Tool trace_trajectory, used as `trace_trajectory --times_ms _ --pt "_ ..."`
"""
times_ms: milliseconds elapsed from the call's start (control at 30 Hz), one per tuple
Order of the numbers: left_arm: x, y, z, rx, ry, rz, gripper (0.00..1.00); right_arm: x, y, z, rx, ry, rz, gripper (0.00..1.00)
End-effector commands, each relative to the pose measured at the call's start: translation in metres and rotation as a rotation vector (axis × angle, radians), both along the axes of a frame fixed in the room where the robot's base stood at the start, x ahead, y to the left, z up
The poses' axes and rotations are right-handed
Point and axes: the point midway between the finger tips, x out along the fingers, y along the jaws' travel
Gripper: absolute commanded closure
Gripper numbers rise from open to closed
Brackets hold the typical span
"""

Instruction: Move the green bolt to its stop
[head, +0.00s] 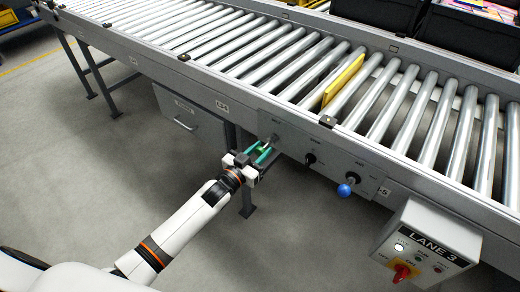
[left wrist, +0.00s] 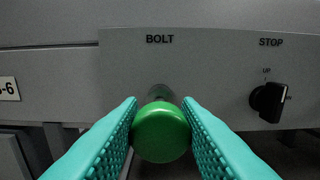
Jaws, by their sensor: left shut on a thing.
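The green bolt (left wrist: 160,132) has a round green knob on a dark shaft that comes out of a grey panel (left wrist: 215,75) under the label BOLT. My left gripper (left wrist: 160,125) is shut on the knob, with one teal finger on each side. In the head view my left gripper (head: 259,156) is at the panel on the side of the roller conveyor, and its fingers partly cover the green knob. How far the shaft stands out is hard to tell. My right gripper is not in view.
A black STOP selector (left wrist: 268,101) is right of the bolt. A blue knob (head: 345,190) is further right on the panel. A LANE 3 control box (head: 428,243) with a red switch stands at lower right. A yellow plate (head: 343,79) stands among the rollers. Open floor lies below.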

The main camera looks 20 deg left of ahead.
Motion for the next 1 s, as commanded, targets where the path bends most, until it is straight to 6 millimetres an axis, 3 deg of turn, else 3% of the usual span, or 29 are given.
trace_trajectory --times_ms 267,300,400,733,867,1000 --pt "-0.002 0.000 -0.002 0.002 0.002 -0.002 0.93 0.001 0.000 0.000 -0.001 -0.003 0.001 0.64" --pt "-0.002 0.000 -0.002 0.002 0.002 -0.002 0.67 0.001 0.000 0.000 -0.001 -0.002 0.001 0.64" --pt "-0.002 0.000 -0.002 0.002 0.002 -0.002 0.50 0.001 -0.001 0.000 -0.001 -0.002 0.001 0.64" --pt "-0.005 0.001 -0.001 0.001 0.001 -0.001 0.50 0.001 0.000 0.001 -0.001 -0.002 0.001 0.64" --pt "-0.021 0.007 -0.001 0.002 0.002 -0.001 0.50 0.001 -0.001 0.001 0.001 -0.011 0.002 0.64" --pt "-0.044 0.016 -0.001 0.001 0.002 -0.001 0.50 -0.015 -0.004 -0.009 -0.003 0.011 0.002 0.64"
